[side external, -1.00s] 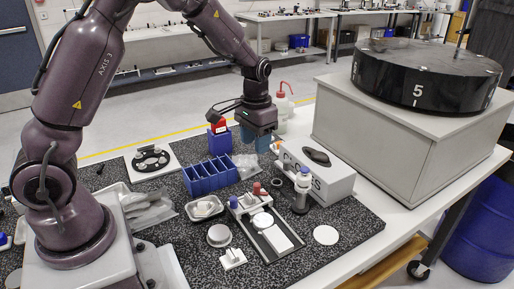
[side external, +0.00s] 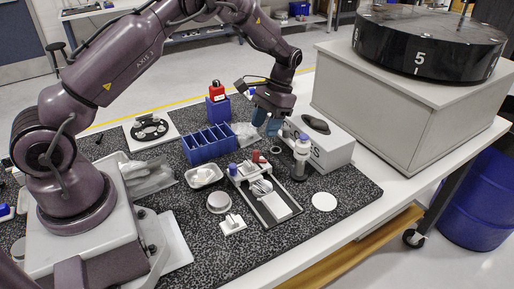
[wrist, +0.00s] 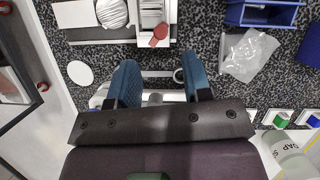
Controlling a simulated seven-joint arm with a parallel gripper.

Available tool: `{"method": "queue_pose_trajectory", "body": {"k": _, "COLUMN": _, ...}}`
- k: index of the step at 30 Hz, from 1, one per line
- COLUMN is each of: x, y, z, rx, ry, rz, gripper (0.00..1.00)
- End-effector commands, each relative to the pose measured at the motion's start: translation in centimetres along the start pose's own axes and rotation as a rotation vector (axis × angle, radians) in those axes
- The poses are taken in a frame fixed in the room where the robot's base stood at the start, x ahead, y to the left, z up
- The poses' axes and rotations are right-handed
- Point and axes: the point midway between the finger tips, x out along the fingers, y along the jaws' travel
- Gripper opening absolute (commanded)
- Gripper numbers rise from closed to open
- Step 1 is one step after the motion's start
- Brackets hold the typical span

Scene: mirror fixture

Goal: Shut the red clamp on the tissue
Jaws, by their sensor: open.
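The red clamp (side external: 258,156) is at the back end of the fixture (side external: 271,215), and its handle appears to stand up. In the wrist view the clamp (wrist: 159,35) is ahead of my fingers, just above the gap between them. The tissue (side external: 262,188) looks like a white, lined pad on the fixture, in front of the clamp. It also shows at the top of the wrist view (wrist: 112,13). My gripper (side external: 267,125) is open and empty, behind the clamp and apart from it. Its blue fingers (wrist: 160,80) are spread. Whether the clamp touches the tissue is unclear.
A blue divided rack (side external: 208,145) stands left of my gripper. A grey box (side external: 325,148) and a blue-capped bottle (side external: 301,158) stand close on the right. A clear bag (wrist: 248,53) lies near the rack. A white disc (side external: 324,201) lies at the right.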

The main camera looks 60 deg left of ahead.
Motion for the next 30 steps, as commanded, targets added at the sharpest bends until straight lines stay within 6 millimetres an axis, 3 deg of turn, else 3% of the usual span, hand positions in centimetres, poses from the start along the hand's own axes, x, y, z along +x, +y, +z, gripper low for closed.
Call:
{"method": "queue_pose_trajectory", "body": {"k": 3, "x": 2.6, "y": 0.0, "z": 0.1, "rx": -0.001, "ry": -0.004, "rz": -0.001, "gripper": 0.45}}
{"method": "queue_pose_trajectory", "body": {"k": 9, "x": 5.8, "y": 0.0, "z": 0.0, "rx": 0.0, "ry": -0.002, "rz": 0.0, "gripper": 0.45}}
{"method": "queue_pose_trajectory", "body": {"k": 15, "x": 7.1, "y": 0.0, "z": 0.0, "rx": 0.0, "ry": 0.001, "rz": -0.001, "gripper": 0.45}}
{"method": "queue_pose_trajectory", "body": {"k": 23, "x": 7.2, "y": 0.0, "z": 0.0, "rx": 0.0, "ry": 0.001, "rz": -0.001, "gripper": 0.45}}
{"method": "queue_pose_trajectory", "body": {"k": 30, "x": 7.2, "y": 0.0, "z": 0.0, "rx": 0.0, "ry": 0.002, "rz": 0.0, "gripper": 0.0}}
